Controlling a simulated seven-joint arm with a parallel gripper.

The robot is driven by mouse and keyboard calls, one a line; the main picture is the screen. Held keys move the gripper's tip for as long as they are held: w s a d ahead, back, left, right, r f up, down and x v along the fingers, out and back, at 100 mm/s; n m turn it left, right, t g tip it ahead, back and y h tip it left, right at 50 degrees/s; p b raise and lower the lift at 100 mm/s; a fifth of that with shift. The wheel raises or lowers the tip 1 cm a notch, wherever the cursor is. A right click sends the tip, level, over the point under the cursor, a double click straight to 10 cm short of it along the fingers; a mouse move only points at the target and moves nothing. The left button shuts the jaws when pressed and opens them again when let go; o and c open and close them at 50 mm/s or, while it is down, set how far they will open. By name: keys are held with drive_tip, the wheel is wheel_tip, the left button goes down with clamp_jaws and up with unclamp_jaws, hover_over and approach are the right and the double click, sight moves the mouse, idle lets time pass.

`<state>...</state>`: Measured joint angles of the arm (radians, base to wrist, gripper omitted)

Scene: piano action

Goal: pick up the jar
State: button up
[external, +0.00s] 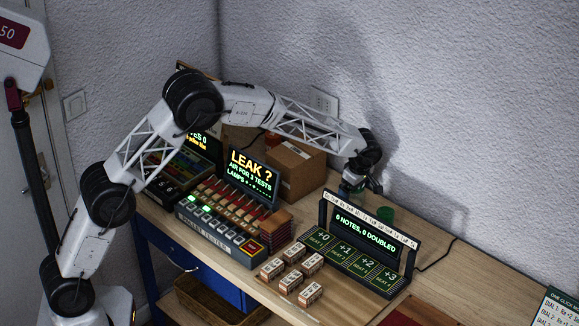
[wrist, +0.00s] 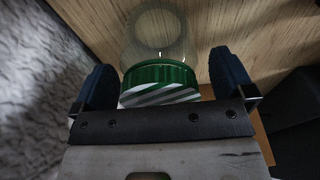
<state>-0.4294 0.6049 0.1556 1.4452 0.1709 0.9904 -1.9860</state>
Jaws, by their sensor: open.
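The jar (wrist: 160,73) shows in the wrist view as clear glass with a ribbed green band, probably its lid, and a grey-and-white striped part below it. It lies between the two dark blue fingers of my gripper (wrist: 165,78), with a visible gap on each side. The gripper is open, and its dark crossbar hides the near part of the jar. In the external view my gripper (external: 360,187) is low over the back of the bench, behind the display. A green round object (external: 385,214) stands just right of it; I cannot tell whether it is the jar.
A black display with a tile row (external: 362,240) stands in front of my gripper. A cardboard box (external: 298,172) is to its left, beside the "LEAK ?" tester (external: 252,180). Several small labelled blocks (external: 291,275) sit near the front.

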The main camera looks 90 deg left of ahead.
drive_tip(key=shift+a+f, duration=0.1)
drive_tip(key=shift+f, duration=0.25)
idle(0.3)
drive_tip(key=c, duration=1)
drive_tip(key=shift+r, duration=0.15)
drive_tip(key=shift+r, duration=4.9)
